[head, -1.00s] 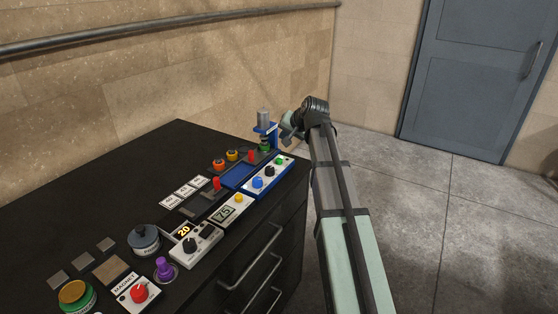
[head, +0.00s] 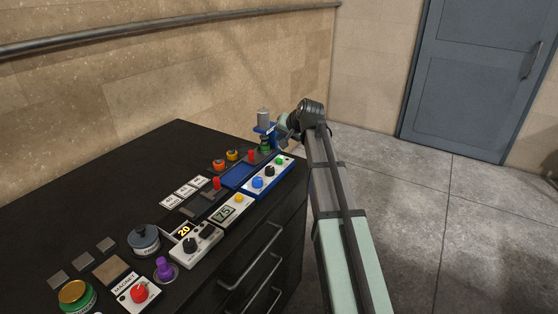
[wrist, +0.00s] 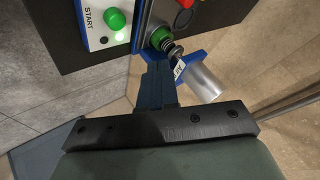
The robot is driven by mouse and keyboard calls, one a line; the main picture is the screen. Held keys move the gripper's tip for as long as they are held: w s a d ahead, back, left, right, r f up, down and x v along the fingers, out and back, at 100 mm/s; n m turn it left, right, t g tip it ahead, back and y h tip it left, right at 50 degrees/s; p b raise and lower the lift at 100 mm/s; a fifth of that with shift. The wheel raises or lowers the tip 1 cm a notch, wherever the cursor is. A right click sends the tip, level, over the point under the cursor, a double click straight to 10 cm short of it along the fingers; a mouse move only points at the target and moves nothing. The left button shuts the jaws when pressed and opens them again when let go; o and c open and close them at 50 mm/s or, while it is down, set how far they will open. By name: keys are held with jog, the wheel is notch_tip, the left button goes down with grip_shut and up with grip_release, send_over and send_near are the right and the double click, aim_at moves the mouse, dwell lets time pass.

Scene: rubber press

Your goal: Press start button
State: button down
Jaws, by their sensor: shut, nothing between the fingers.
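The green start button (head: 279,160) sits at the far right end of a white panel with a blue edge (head: 266,176) on the black cabinet top. In the wrist view the green button (wrist: 114,19) stands beside the printed word START, with a small lit spot next to it. My gripper (wrist: 158,68) is shut and empty, its fingers to the lower right of the button and apart from it. In the head view my gripper (head: 285,132) hangs beside the press at the cabinet's far right corner; its fingertips are hard to make out there.
A press with a grey cylinder (head: 264,117) and green lower part stands close to my fingers; its cylinder (wrist: 204,82) also shows in the wrist view. A blue knob (head: 257,183) and black knob (head: 269,171) share the button's panel. Open floor lies to the right.

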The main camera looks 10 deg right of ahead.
aim_at(281, 160)
jog(key=shift+f, duration=2.9)
jog(key=shift+f, duration=0.15)
jog(key=shift+f, duration=0.3)
jog(key=shift+f, duration=0.75)
dwell(1.1)
jog(key=shift+r, duration=1.2)
jog(key=shift+r, duration=2.5)
jog(key=shift+d, duration=0.1)
